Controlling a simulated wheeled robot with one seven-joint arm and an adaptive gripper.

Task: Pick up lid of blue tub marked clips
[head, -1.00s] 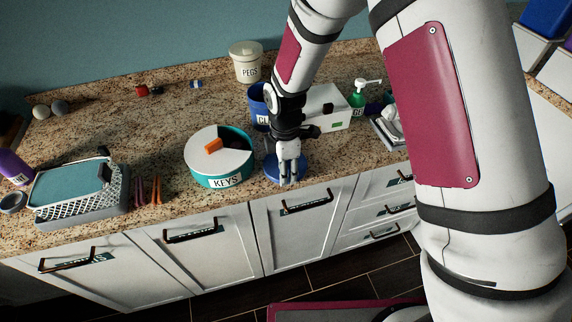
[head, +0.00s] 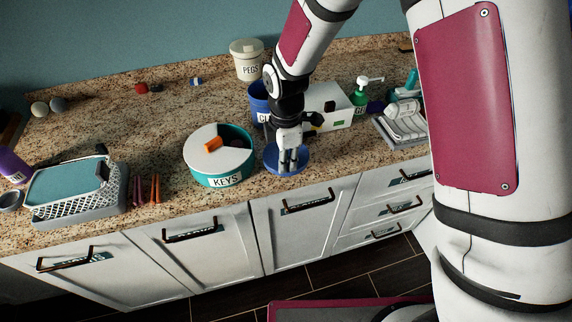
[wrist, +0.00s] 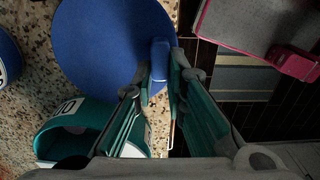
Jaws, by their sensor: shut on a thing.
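The round blue lid (head: 300,160) is at the counter's front edge, right of the teal KEYS tub. My gripper (head: 288,166) points down over it. In the wrist view the lid (wrist: 105,40) is a broad blue disc, and its raised handle (wrist: 160,58) sits between my fingertips (wrist: 158,82), which are shut on it. Whether the lid is clear of the counter is hard to tell. The blue tub (head: 259,104) stands open behind, its label partly hidden by my arm; an edge of a blue tub (wrist: 7,60) also shows in the wrist view.
The KEYS tub (head: 226,181), with a white top and an orange piece, stands close on the left. A white box (head: 330,108), a green pump bottle (head: 360,95) and folded cloths (head: 403,122) are to the right. A PEGS tub (head: 248,60) stands at the back.

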